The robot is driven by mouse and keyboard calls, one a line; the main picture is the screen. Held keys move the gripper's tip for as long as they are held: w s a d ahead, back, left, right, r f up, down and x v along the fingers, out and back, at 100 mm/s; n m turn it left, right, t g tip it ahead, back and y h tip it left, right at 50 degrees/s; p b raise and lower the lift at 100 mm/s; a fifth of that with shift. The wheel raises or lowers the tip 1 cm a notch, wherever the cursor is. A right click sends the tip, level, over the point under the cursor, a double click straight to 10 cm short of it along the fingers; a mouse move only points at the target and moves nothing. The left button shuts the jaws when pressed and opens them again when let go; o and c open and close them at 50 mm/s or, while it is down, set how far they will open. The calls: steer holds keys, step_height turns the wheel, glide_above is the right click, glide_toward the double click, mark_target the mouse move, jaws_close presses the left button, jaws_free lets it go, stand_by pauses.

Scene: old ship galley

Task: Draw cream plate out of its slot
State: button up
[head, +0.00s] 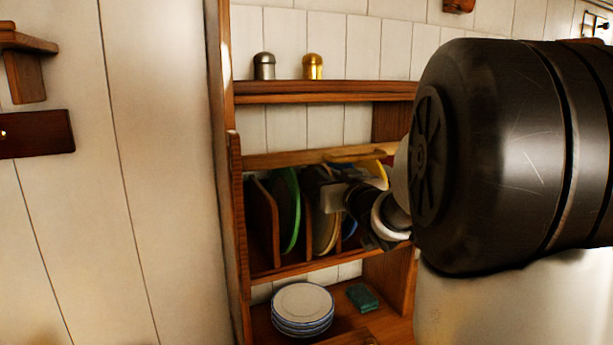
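The cream plate (325,232) stands on edge in a slot of the wooden plate rack (275,272), right of the green plate (290,212). Its lower part shows; its upper part is hidden behind my gripper (322,185). My gripper reaches in from the right at the height of the plate's upper part. I cannot tell whether its fingers touch the plate or whether they are open or shut.
A blue plate (349,229) and a yellow plate (381,173) stand to the right, partly hidden by my arm. Wooden dividers and a front rail bound the slots. Below are stacked white plates (303,303) and a green sponge-like block (363,297). Two shakers (313,67) stand above.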

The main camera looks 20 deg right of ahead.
jaws_close()
steer(key=shift+r, duration=0.1)
steer(key=shift+r, duration=0.2)
